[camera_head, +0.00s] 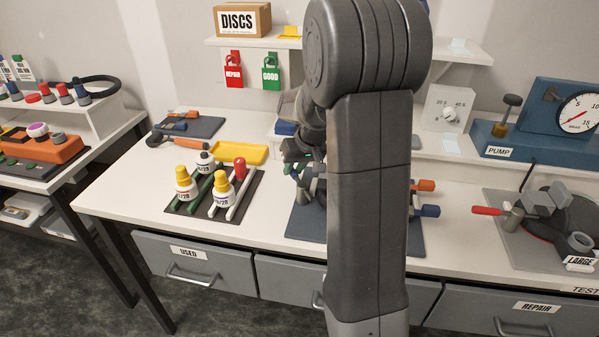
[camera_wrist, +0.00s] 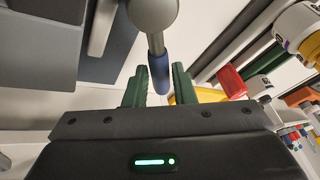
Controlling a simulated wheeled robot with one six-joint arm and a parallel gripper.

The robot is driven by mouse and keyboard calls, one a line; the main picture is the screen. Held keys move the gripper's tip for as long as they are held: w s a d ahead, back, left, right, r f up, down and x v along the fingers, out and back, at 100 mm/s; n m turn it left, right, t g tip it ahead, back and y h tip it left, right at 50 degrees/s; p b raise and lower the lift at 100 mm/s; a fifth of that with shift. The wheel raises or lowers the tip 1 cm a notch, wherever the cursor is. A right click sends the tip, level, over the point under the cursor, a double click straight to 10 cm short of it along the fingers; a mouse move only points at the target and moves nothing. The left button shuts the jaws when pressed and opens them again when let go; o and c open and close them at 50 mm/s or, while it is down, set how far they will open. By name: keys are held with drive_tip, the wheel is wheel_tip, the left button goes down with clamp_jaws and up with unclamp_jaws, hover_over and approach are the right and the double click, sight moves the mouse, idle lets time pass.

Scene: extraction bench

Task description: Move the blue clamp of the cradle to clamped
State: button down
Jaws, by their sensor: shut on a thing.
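The cradle's grey-blue base plate (camera_head: 300,222) lies on the bench, largely hidden behind my arm. In the wrist view, a blue grip (camera_wrist: 160,76) on a grey metal lever (camera_wrist: 152,14) sits between the green fingers of my gripper (camera_wrist: 159,84), which is shut on it. I take this for the blue clamp's handle. In the head view, my gripper (camera_head: 302,163) is over the left back part of the plate, and the grip is hard to make out. An orange handle (camera_head: 423,186) and another blue handle (camera_head: 428,211) stick out right of my arm.
A rack (camera_head: 250,190) with several capped bottles stands left of the cradle, with a yellow tray (camera_head: 240,153) behind it. The pump (camera_head: 520,138) and a plate with a red-handled clamp (camera_head: 487,210) are to the right. A shelf (camera_head: 460,50) hangs behind.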

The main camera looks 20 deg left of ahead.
drive_tip(key=n, duration=0.1)
drive_tip(key=s+a+n+g+b, duration=0.1)
drive_tip(key=shift+s+f+n+b, duration=0.15)
drive_tip(key=shift+n+b, duration=0.15)
drive_tip(key=shift+n, duration=0.1)
drive_tip(key=n, duration=0.1)
drive_tip(key=s+n+g+b, duration=0.1)
drive_tip(key=shift+s+a+n, duration=0.2)
drive_tip(key=shift+a+n, duration=0.2)
drive_tip(key=shift+s+a+n+g+b, duration=0.15)
drive_tip(key=shift+s+n+g, duration=0.2)
drive_tip(key=shift+n, duration=0.25)
drive_tip(key=shift+s+n+g+b, duration=0.15)
drive_tip(key=shift+s+n+g, duration=0.2)
drive_tip(key=shift+n, duration=0.25)
drive_tip(key=shift+s+n+g+h, duration=0.3)
drive_tip(key=shift+s+n, duration=0.15)
drive_tip(key=shift+n, duration=0.35)
drive_tip(key=shift+s+n+g+h, duration=0.25)
drive_tip(key=shift+s+n, duration=0.2)
drive_tip(key=shift+n, duration=0.35)
drive_tip(key=c, duration=1.2)
unclamp_jaws()
drive_tip(key=shift+r, duration=0.25)
drive_tip(key=v, duration=1.3)
drive_tip(key=shift+d+r, duration=0.2)
drive_tip(key=shift+d, duration=0.1)
